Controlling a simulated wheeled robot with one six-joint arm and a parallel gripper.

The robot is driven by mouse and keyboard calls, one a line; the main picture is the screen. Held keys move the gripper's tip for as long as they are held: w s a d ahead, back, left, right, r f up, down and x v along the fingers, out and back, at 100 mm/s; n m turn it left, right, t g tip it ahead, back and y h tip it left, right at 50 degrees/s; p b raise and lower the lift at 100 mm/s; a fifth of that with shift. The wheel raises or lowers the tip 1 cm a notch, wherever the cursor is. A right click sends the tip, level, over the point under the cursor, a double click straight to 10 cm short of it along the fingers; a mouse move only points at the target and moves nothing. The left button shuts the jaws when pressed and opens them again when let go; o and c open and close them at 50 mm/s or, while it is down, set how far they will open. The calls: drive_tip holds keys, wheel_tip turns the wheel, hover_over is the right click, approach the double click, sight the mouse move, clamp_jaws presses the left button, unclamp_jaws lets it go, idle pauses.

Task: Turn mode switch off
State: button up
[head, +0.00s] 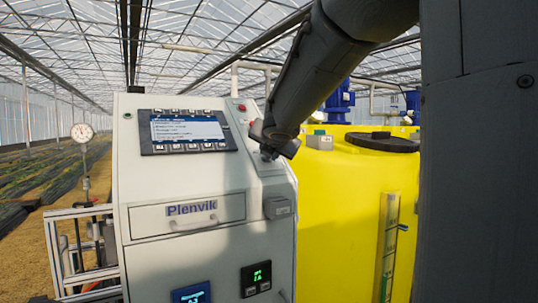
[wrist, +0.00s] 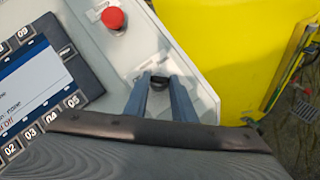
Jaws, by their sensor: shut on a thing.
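The mode switch (wrist: 158,82) is a small black knob on the light grey sloped top panel of the cabinet, seen in the wrist view. The two fingers of my gripper (wrist: 160,86) stand on either side of it and are shut on it. Small lettering around the knob is too blurred to read, so I cannot tell its position. In the head view my gripper (head: 268,153) reaches down onto the right part of the cabinet's panel and hides the knob.
A red push button (wrist: 115,19) sits near the knob. A display with keys (head: 187,131) is left of my gripper on the cabinet (head: 160,254). A yellow tank (head: 350,185) stands close on the right. A small grey box (head: 278,207) juts from the cabinet front.

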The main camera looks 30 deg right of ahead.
drive_tip(key=o, duration=1.1)
drive_tip(key=shift+c, duration=0.2)
drive_tip(key=p+v, duration=0.2)
drive_tip(key=v, duration=0.6)
drive_tip(key=shift+p, duration=0.3)
drive_tip(key=shift+a+f, duration=0.1)
